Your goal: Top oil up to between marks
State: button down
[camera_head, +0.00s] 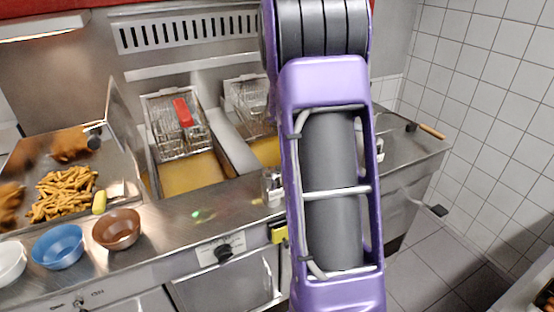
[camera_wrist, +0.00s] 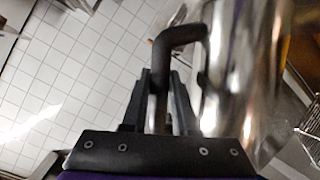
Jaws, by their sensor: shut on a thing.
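In the wrist view my gripper (camera_wrist: 160,82) is shut on the dark handle (camera_wrist: 177,42) of a shiny metal vessel (camera_wrist: 240,75). The vessel fills the right of that view; its inside does not show. In the head view my purple arm hides the gripper and most of what is around it. The fryer has a left well with yellow oil (camera_head: 190,178) and a right well with yellow oil (camera_head: 266,151), partly behind my arm. The marks on the well walls are too small to make out.
A wire basket with a red handle (camera_head: 183,112) hangs over the left well; another basket (camera_head: 246,98) is over the right well. Fries (camera_head: 64,190) lie in a tray on the left. Blue (camera_head: 58,246), brown (camera_head: 117,229) and white (camera_head: 9,262) bowls line the front edge.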

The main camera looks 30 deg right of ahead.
jog(key=shift+r, duration=0.1)
jog(key=s+f+b, duration=0.1)
jog(key=s+m+b, duration=0.1)
jog(key=b, duration=0.1)
jog(key=shift+s+f+t+b, duration=0.3)
jog(key=shift+s+f+t, duration=0.1)
jog(key=shift+s+a+m+b, duration=0.1)
jog(key=shift+s+m+b, duration=0.2)
jog(key=shift+s, duration=0.2)
jog(key=s+f+m+t+b, duration=0.1)
jog(key=f+b, duration=0.1)
jog(key=s+f+m+t+b, duration=0.1)
jog(key=b, duration=0.1)
jog(key=shift+s+f, duration=0.15)
jog(key=shift+f, duration=0.2)
